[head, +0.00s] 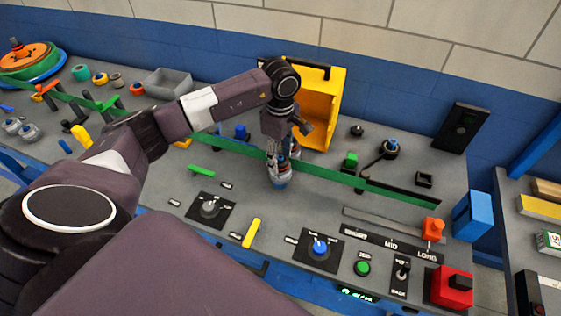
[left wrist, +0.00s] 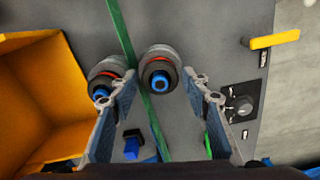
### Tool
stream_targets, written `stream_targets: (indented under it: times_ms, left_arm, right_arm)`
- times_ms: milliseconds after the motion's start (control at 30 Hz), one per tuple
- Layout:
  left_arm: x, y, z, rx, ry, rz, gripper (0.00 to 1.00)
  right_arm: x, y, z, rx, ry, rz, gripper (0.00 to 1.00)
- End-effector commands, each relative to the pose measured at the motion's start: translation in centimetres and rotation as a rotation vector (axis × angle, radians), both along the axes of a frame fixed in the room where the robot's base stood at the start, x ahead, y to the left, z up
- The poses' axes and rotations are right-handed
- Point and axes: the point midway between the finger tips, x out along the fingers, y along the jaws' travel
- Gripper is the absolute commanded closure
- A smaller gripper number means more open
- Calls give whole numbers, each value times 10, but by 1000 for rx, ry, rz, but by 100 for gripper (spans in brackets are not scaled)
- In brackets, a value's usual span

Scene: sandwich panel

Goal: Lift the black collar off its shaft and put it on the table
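In the left wrist view two stubby round posts stand side by side, each with a black collar, a thin red ring and a blue centre. One black collar (left wrist: 160,76) is ahead, between the fingers. The other black collar (left wrist: 103,84) is partly hidden behind the left finger. My left gripper (left wrist: 158,92) is open, with nothing seen held in it; I cannot tell whether its tips touch a collar. In the head view my left gripper (head: 281,148) points down over these posts (head: 279,175) and partly hides them. My right gripper is not in view.
A yellow open box (head: 325,105) stands just behind the left gripper. A long green strip (head: 335,178) runs across the grey table (head: 300,210) beside the posts. Knobs, a yellow handle (head: 251,232) and a red block (head: 452,288) occupy the front. Some bare table lies between them.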

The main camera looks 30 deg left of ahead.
Motion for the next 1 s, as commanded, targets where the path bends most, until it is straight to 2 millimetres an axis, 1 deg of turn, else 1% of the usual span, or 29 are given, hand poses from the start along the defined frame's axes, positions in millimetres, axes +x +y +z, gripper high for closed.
stream_targets:
  times_ms: [33, 200, 300, 567, 733, 867, 1000]
  left_arm:
    - [0, 0, 0, 0, 0, 0, 64]
    - [0, 0, 0, 0, 0, 0, 83]
    - [0, 0, 1, 0, -1, 0, 92]
    - [0, 0, 2, 0, -1, 1, 92]
    - [1, 0, 12, 0, -4, 1, 92]
    - [1, 1, 31, 1, -6, 0, 92]
    - [2, 0, 62, 0, -8, 0, 92]
  right_arm:
    - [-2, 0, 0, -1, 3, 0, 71]
    - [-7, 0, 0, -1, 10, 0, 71]
    - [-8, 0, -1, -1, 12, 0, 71]
    - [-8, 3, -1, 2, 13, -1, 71]
    - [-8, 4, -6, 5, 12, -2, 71]
    - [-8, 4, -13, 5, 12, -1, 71]
    - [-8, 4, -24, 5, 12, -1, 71]
